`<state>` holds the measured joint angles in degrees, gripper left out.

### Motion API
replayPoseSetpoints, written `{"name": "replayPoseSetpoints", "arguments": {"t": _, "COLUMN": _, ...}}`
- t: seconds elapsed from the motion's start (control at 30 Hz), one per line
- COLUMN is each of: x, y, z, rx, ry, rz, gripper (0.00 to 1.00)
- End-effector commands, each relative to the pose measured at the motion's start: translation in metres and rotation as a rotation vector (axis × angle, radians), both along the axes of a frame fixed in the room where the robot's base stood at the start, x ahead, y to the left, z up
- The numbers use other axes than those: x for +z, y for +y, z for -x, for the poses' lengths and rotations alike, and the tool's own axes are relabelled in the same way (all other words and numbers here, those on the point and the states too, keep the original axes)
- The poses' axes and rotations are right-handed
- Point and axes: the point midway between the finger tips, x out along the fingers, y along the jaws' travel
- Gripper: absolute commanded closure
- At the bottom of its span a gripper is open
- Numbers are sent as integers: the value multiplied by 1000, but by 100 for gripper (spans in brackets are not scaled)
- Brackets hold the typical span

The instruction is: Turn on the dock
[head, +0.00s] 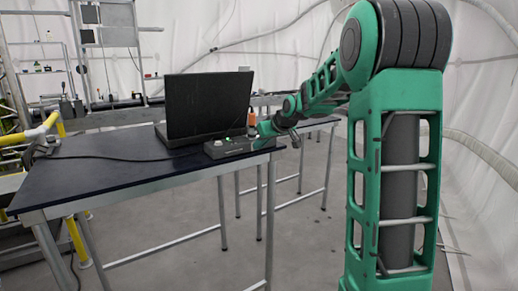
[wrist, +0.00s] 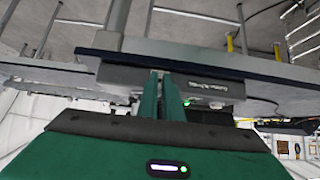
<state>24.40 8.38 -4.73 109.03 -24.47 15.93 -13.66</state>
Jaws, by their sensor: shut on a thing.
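The dock (head: 230,147) is a flat grey box at the near right edge of the table, in front of a black laptop (head: 208,105). A small green light shows on it. In the wrist view, where the scene is upside down, the dock (wrist: 215,88) has lettering on its side and a green light beside my fingers. My gripper (head: 262,132) reaches the right end of the dock. Its two green fingers (wrist: 165,75) are close together and touch the dock's edge, shut on a part of it that the fingers hide.
The dark table (head: 95,172) has bare room to the left, with a black cable running across it. An orange and white piece (head: 251,122) stands upright by the dock. Yellow rails (head: 40,130) flank the table's left end. Open floor lies in front.

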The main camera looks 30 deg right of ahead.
Motion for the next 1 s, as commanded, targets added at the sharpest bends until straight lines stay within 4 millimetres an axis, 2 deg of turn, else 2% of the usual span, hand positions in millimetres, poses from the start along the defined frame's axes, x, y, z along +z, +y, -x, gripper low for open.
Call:
{"name": "replayPoseSetpoints", "arguments": {"t": 0.3, "x": 4, "y": 0, "z": -3, "rx": 1, "ry": 83, "rz": 4, "gripper": 100}}
{"name": "replayPoseSetpoints", "arguments": {"t": 0.77, "x": 5, "y": 0, "z": -4, "rx": 2, "ry": 93, "rz": 5, "gripper": 100}}
{"name": "replayPoseSetpoints", "arguments": {"t": 0.8, "x": 5, "y": 0, "z": -4, "rx": 2, "ry": 93, "rz": 5, "gripper": 89}}
{"name": "replayPoseSetpoints", "arguments": {"t": 0.87, "x": 5, "y": 0, "z": -4, "rx": 2, "ry": 93, "rz": 5, "gripper": 76}}
{"name": "replayPoseSetpoints", "arguments": {"t": 1.0, "x": 4, "y": 0, "z": -3, "rx": 1, "ry": 95, "rz": 5, "gripper": 76}}
